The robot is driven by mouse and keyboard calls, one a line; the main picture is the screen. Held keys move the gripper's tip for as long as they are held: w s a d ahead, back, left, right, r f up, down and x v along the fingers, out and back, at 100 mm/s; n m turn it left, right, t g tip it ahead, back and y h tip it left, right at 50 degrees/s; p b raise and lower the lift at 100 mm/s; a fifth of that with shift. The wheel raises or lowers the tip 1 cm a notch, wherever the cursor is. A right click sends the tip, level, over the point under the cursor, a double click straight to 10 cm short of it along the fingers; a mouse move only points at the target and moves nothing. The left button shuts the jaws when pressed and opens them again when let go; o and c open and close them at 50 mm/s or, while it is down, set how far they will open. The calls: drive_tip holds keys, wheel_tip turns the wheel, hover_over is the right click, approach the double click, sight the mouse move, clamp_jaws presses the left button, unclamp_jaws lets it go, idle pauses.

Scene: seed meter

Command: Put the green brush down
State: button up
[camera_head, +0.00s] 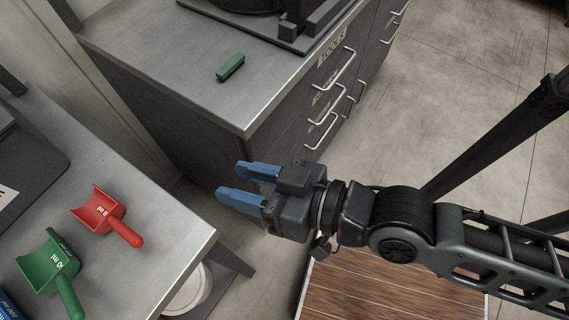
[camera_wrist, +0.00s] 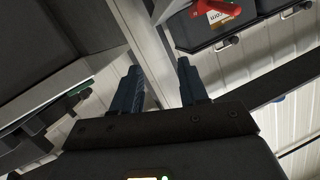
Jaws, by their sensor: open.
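The green brush (camera_head: 230,67) lies on the grey metal top of the drawer cabinet (camera_head: 187,88), a little behind its front edge. My gripper (camera_head: 238,182) is in front of and below that cabinet top in the head view, well apart from the brush. Its two blue fingers are spread with nothing between them. In the wrist view the fingers (camera_wrist: 158,85) also stand apart and empty.
A red scoop (camera_head: 104,215) and a green scoop (camera_head: 50,264) lie on the left bench (camera_head: 168,238). A dark machine base (camera_head: 292,38) stands at the back of the cabinet top. Drawer handles (camera_head: 321,131) stick out from the cabinet front. The floor (camera_head: 470,60) at right is clear.

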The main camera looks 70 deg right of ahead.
drive_tip(key=s+d+r+n, duration=0.1)
drive_tip(key=s+d+n, duration=0.2)
drive_tip(key=s, duration=0.8)
drive_tip(key=shift+s+d+r+n+g+y, duration=0.15)
drive_tip(key=shift+d+n+g+y, duration=0.15)
drive_tip(key=shift+d+y, duration=0.15)
